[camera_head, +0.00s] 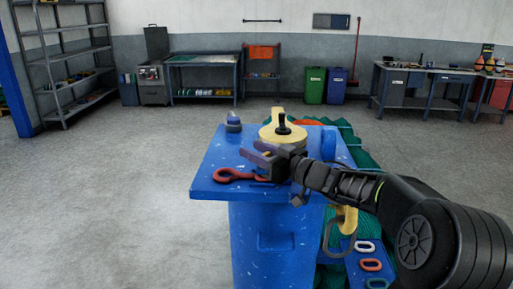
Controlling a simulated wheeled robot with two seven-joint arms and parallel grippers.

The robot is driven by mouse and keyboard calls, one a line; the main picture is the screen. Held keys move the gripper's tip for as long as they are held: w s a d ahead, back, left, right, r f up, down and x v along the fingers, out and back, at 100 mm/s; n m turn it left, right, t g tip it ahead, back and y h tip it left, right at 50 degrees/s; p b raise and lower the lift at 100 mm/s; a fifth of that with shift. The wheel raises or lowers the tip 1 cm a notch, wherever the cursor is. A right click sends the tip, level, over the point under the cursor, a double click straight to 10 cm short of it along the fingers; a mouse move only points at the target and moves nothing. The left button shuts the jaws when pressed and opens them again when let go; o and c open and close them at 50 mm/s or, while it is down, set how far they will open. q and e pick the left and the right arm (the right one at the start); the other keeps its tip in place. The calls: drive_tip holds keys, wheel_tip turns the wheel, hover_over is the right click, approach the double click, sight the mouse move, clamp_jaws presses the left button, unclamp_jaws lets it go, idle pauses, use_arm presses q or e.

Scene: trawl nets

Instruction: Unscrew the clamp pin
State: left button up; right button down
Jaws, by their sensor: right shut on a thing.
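My right gripper (256,155) reaches in from the right over the blue bench top (211,165). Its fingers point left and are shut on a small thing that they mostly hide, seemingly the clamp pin. Just behind it stands a round yellow part (270,133) with a dark upright post (283,125). A red hook-like piece (224,175) lies on the bench top in front of the fingers; whether it touches them is unclear. My left gripper is out of view.
A blue-grey knob-like object (234,123) stands at the bench's back left. Green netting (362,158) lies behind and right. Coloured links (370,265) lie on a lower blue surface at the right. A yellow hook (348,220) hangs beside the bench. Open floor lies left.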

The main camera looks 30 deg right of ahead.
idle(0.4)
drive_tip(key=c, duration=0.9)
unclamp_jaws()
drive_tip(key=shift+s, duration=0.15)
drive_tip(key=shift+v, duration=3.8)
drive_tip(key=shift+d+f, duration=0.1)
